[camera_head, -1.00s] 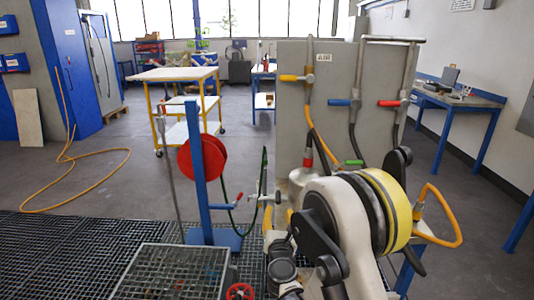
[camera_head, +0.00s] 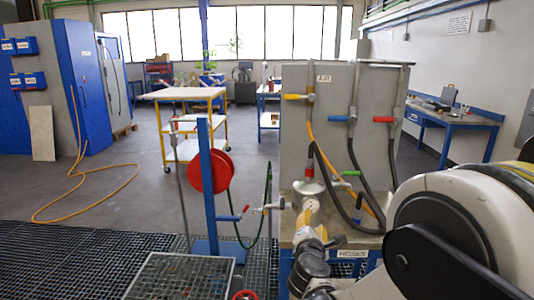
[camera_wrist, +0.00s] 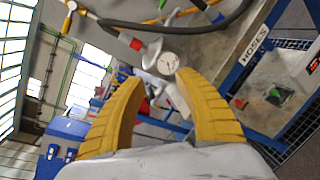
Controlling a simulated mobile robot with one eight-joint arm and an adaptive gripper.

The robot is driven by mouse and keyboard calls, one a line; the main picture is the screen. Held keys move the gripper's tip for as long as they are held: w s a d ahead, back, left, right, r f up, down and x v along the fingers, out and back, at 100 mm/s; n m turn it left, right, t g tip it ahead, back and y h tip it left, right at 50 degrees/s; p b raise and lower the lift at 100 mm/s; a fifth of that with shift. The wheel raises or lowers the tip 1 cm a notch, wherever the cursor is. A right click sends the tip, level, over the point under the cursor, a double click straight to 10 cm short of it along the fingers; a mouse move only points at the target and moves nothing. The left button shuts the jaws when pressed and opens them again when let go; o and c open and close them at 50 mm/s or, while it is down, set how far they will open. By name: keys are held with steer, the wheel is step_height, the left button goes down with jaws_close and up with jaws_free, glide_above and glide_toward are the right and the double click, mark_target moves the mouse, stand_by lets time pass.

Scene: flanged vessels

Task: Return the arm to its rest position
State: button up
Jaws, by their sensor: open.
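My gripper (camera_wrist: 160,105) shows in the wrist view as two yellow ribbed fingers spread apart, with nothing held between them. Beyond the fingertips are a small round gauge (camera_wrist: 168,63) and hose fittings, apart from the fingers as far as I can tell. In the head view my white and black arm (camera_head: 440,220) fills the lower right. The yellow fingers (camera_head: 305,222) show in front of the silver vessel (camera_head: 308,190) by the grey hose panel (camera_head: 290,130). Whether they touch anything there I cannot tell.
A blue post with a red reel (camera_head: 222,172) stands left of the panel. A metal grate table (camera_head: 180,275) is at the front. A blue bench (camera_head: 455,118) stands at the right. Open grey floor lies left, with an orange hose (camera_head: 70,190) on it.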

steer(key=s+d+r+m+g+h, duration=0.1)
steer(key=s+d+r+m+g, duration=0.25)
steer(key=s+d+m, duration=0.4)
steer(key=s+a+f+m+g+y, duration=0.1)
steer(key=s+m+g+y, duration=0.1)
steer(key=s+m, duration=0.6)
steer(key=s+f+m+g+y, duration=0.2)
steer(key=s+m, duration=0.6)
steer(key=s, duration=0.9)
steer(key=shift+s+a+f+g, duration=0.15)
steer(key=shift+s+a+g, duration=0.1)
steer(key=shift+a+g, duration=0.15)
